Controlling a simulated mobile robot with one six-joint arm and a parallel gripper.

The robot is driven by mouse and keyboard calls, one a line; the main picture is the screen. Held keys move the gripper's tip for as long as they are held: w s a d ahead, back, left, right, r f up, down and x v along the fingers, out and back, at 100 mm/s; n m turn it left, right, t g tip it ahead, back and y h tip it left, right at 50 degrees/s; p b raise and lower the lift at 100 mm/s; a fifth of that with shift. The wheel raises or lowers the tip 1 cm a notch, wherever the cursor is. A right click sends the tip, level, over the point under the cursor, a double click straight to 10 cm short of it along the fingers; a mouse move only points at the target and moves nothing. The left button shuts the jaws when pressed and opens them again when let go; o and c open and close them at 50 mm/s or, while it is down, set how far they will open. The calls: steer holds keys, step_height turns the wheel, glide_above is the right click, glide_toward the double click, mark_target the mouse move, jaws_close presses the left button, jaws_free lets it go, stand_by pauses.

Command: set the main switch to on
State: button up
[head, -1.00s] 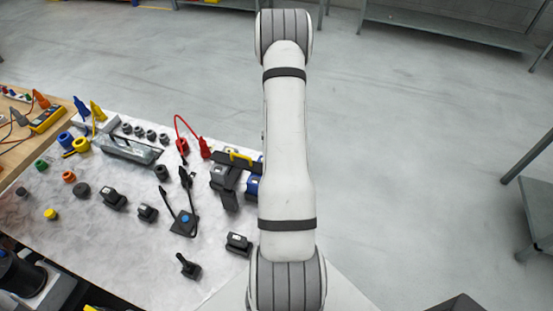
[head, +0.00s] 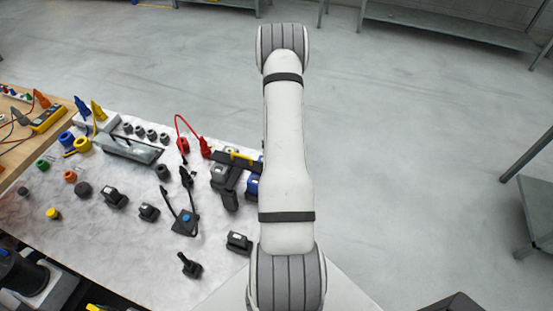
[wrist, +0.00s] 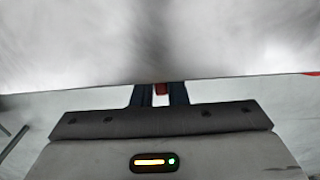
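In the wrist view my gripper (wrist: 160,94) shows two dark fingers with a narrow gap between them. The fingertips are cut off by a blurred pale grey surface (wrist: 240,40) that fills the upper half of this view. In the head view my arm stands over the right end of the bench, and my gripper is hidden. I cannot make out the main switch or its setting there.
A marbled bench top (head: 110,240) holds a grey tray (head: 128,150), a red cable (head: 178,125), a black block with a blue button (head: 186,220), a black stick-like piece (head: 190,266) and several dark blocks. Open floor (head: 420,140) lies to the right, with a metal shelf frame (head: 535,200) at its edge.

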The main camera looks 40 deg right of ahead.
jaws_close()
steer(key=shift+f+g, duration=0.1)
steer(key=shift+g, duration=0.2)
steer(key=shift+b, duration=0.3)
steer(key=shift+g+h, duration=0.4)
steer(key=o, duration=0.6)
jaws_free()
steer(key=shift+c, duration=0.2)
